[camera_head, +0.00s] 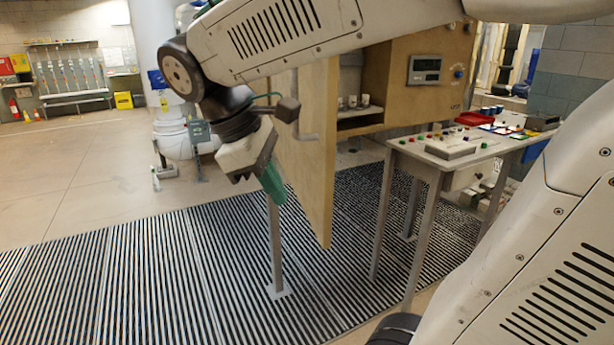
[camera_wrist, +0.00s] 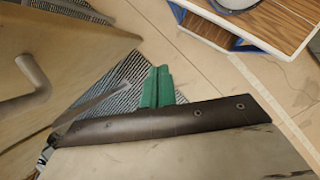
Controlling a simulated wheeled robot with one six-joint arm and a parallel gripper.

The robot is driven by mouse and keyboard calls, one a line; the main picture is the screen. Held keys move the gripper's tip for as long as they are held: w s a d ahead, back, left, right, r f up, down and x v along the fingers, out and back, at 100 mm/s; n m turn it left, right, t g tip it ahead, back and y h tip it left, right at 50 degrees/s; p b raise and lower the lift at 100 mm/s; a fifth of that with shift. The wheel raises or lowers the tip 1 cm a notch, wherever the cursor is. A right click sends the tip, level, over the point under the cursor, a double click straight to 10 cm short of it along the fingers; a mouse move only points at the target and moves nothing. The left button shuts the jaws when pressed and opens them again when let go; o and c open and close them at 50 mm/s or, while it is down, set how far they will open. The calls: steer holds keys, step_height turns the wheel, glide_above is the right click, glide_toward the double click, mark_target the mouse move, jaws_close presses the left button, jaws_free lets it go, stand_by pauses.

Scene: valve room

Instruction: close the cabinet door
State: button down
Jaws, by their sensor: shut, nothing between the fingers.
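The wooden cabinet door (camera_head: 318,170) stands open in the head view, swung out towards me. Its grey handle (camera_head: 303,128) is on the face turned to the left. The cabinet (camera_head: 404,95) behind it shows an open interior with a shelf. My gripper (camera_head: 275,188) has green fingers, pressed together and empty, pointing down beside the door's handle face, near its lower part. In the wrist view the fingers (camera_wrist: 157,86) lie right of the door (camera_wrist: 75,50) and its handle (camera_wrist: 30,82), with a visible gap. In the head view I cannot tell whether they touch the door.
Several cups (camera_head: 360,101) stand on the cabinet shelf. A control table (camera_head: 440,157) with coloured buttons and a red tray (camera_head: 476,117) stands to the right. A metal post (camera_head: 275,250) rises below the gripper. The striped floor grating (camera_head: 130,275) to the left is clear.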

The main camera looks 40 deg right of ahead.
steer(key=w+r+n+g+h, duration=0.2)
steer(key=w+r+n+h, duration=0.25)
steer(key=w, duration=0.45)
glide_toward(318, 188)
steer(key=shift+y, duration=0.45)
steer(key=x, duration=0.5)
steer(key=shift+w+f, duration=0.15)
steer(key=shift+w, duration=0.05)
steer(key=shift+s+d, duration=0.25)
steer(key=shift+d, duration=0.3)
steer(key=shift+s+d+n, duration=0.1)
steer(key=shift+n, duration=0.15)
